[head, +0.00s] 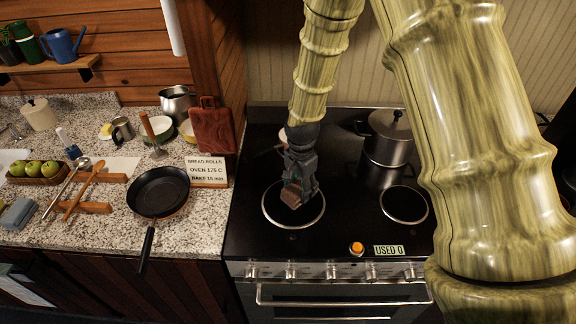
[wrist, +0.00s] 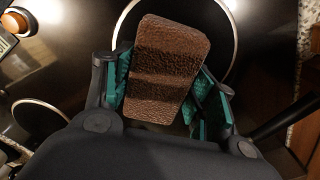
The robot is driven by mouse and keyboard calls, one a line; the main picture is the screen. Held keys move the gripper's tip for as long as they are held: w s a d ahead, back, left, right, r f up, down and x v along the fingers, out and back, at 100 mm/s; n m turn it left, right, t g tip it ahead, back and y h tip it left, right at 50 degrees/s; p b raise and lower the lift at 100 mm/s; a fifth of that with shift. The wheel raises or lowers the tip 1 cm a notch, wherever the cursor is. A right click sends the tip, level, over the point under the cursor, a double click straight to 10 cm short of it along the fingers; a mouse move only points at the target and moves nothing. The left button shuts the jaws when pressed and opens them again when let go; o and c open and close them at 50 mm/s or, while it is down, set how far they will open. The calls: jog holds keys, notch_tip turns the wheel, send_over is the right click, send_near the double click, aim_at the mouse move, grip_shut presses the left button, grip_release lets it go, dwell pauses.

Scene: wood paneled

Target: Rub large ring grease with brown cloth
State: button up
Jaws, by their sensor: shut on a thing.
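My gripper (head: 297,182) is shut on the brown cloth (wrist: 165,70), a folded, textured block between its green finger pads. In the head view the cloth (head: 291,194) shows low at the gripper's end, over the inside of the large ring (head: 293,228) on the black cooktop. The pale outline of the large ring (wrist: 235,42) also shows behind the cloth in the wrist view. I cannot tell whether the cloth touches the glass. No grease is visible; the cloth and gripper hide part of the ring's inside.
A steel pot (head: 388,142) stands at the cooktop's back right. A smaller ring (head: 404,221) lies front right, with an orange knob (head: 357,248) and a "USED 0" label (head: 388,251) near the front edge. A black pan (head: 158,190) sits on the left counter.

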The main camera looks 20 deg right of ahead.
jog(key=shift+r+p, duration=0.9)
jog(key=shift+r, duration=0.75)
